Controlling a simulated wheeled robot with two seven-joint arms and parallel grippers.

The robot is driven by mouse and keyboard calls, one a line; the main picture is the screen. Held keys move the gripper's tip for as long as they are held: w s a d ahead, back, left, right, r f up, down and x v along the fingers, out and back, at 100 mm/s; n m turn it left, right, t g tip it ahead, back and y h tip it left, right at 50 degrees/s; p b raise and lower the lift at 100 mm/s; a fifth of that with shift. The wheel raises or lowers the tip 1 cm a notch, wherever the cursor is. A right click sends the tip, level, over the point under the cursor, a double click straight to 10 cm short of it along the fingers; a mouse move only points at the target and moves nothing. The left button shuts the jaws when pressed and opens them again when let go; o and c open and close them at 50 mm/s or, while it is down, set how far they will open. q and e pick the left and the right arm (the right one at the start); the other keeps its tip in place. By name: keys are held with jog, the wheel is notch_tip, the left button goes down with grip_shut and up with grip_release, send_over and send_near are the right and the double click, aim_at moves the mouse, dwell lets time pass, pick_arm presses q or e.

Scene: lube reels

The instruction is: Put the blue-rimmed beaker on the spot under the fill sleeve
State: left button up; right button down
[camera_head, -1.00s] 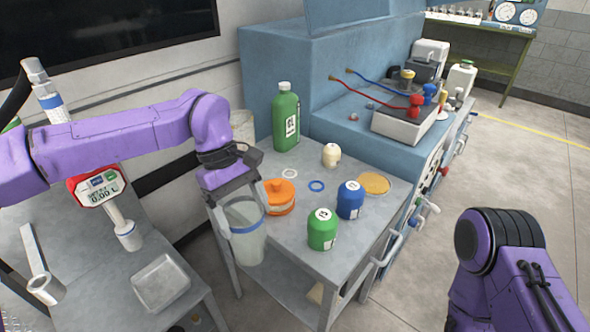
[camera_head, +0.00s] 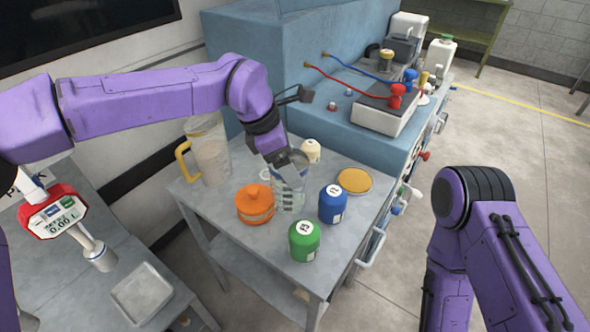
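The blue-rimmed beaker (camera_head: 289,190) is clear and upright over the cart top, between the orange jar and the blue jar. My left gripper (camera_head: 288,164) reaches down to its upper part and appears shut on it, though the fingers partly hide the rim. I cannot tell whether its base touches the cart. The fill sleeve (camera_head: 102,257) hangs at the left below a red-framed meter (camera_head: 52,212) reading 0.00 L. A shallow grey square tray (camera_head: 142,296) lies on the bench near it. My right arm shows at the right; its gripper is out of view.
The cart (camera_head: 225,212) carries an orange jar (camera_head: 255,205), a green jar (camera_head: 304,242), a blue jar (camera_head: 332,205), a yellow-topped dish (camera_head: 354,181), a cream bottle (camera_head: 311,151) and a yellow-handled pitcher (camera_head: 208,152). A blue cabinet (camera_head: 345,112) stands behind.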

pick_arm(q)
jog(key=w+f, duration=0.1)
jog(key=f, duration=0.1)
jog(key=w+d+f+p, duration=0.1)
jog(key=f, duration=0.1)
jog(key=w+f, duration=0.1)
jog(key=f, duration=0.2)
jog(key=shift+w+d, duration=0.2)
jog(key=shift+f, duration=0.35)
jog(key=shift+f, duration=0.15)
jog(key=o, duration=1.2)
